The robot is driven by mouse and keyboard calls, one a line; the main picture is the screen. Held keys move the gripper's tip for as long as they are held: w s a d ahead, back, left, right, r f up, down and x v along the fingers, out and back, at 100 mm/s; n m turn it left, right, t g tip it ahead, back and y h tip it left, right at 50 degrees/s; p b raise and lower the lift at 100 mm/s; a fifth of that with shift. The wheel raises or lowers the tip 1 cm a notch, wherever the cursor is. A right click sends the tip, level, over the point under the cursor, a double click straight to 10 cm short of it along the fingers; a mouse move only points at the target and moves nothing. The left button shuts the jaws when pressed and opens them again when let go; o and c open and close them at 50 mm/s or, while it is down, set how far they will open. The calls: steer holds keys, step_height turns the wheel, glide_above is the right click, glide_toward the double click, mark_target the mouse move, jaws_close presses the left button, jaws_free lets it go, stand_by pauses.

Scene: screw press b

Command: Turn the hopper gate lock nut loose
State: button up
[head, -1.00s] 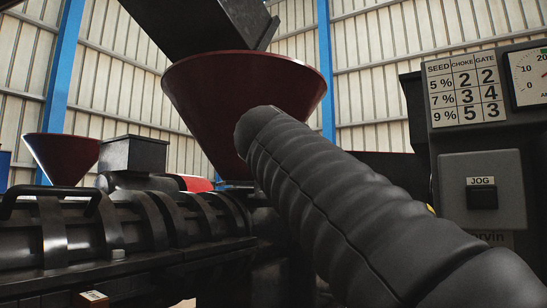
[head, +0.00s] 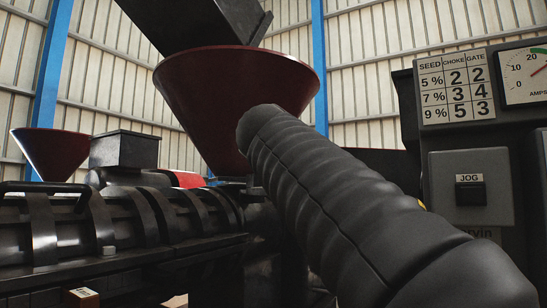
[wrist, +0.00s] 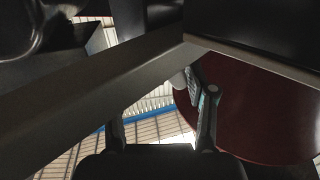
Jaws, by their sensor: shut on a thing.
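The dark red hopper (head: 232,90) stands at the middle of the head view, and its underside fills the right of the wrist view (wrist: 265,110). My gripper (wrist: 155,98) shows in the wrist view below the hopper, its two fingers reaching up behind a dark diagonal bar (wrist: 90,92). It is shut on the hopper gate lock nut, but the bar hides the left fingertip and most of the grip. A small pale part shows beside the right finger. In the head view my dark ribbed arm covers the gripper and the gate area.
A control panel with a settings chart (head: 455,87), an amps gauge (head: 526,73) and a JOG switch (head: 470,190) stands at right. The dark press barrel (head: 110,225) runs along the left. A second hopper (head: 50,152) is behind it. A chute (head: 195,20) hangs above.

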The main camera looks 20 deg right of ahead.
steer(key=shift+n+t+y+p, duration=0.45)
steer(key=shift+n+t+y, duration=0.8)
steer(key=shift+y, duration=0.35)
steer(key=o, duration=1.2)
steer(key=shift+w+f, duration=0.1)
